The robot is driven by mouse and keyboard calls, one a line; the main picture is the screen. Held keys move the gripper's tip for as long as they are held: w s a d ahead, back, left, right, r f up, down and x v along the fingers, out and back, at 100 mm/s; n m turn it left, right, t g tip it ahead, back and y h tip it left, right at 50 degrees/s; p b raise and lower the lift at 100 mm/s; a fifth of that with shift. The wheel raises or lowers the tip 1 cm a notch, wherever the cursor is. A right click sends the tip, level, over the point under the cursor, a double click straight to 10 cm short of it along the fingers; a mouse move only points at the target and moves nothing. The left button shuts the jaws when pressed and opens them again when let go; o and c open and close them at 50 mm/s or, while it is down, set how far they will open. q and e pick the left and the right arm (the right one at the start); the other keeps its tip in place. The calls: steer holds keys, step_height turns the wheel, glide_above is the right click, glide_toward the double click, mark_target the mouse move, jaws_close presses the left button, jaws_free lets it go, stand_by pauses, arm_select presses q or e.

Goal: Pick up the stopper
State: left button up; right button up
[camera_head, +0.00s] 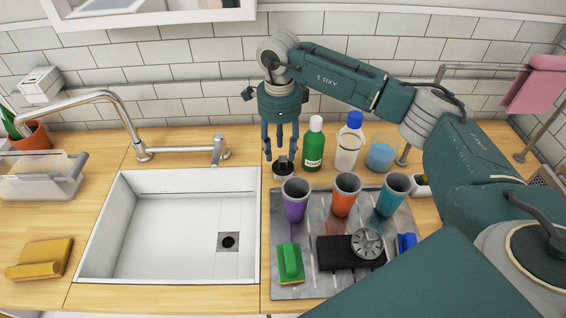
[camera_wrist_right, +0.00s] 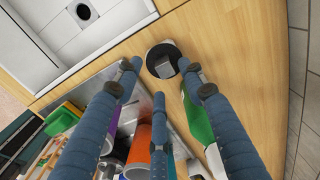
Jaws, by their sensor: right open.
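The stopper (camera_head: 284,169) is a small round black piece with a pale rim, on the wooden counter just right of the sink. In the right wrist view the stopper (camera_wrist_right: 162,60) shows a grey block-like knob on top. My right gripper (camera_head: 280,150) points down right above it, its fingers spread and empty. In the wrist view the fingertips (camera_wrist_right: 160,78) frame the stopper, with no clear contact. My left gripper is not in view.
A green bottle (camera_head: 314,144) stands close right of the stopper. Purple (camera_head: 296,204), orange (camera_head: 343,198) and teal (camera_head: 391,196) cups stand on the metal tray (camera_head: 283,228) in front. The sink (camera_head: 140,222) lies left, with a faucet (camera_head: 120,113) behind it.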

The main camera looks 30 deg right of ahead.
mark_target(281, 159)
steer(key=f+p, duration=0.1)
steer(key=f, duration=0.2)
steer(key=f+p, duration=0.1)
steer(key=shift+d+f+p, duration=0.25)
steer(key=shift+d+p, duration=0.05)
steer(key=shift+f, duration=0.2)
steer(key=shift+w+f, duration=0.1)
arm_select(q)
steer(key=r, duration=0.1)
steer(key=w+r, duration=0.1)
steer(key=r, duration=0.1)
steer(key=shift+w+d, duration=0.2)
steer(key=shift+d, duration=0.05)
arm_select(e)
jaws_close()
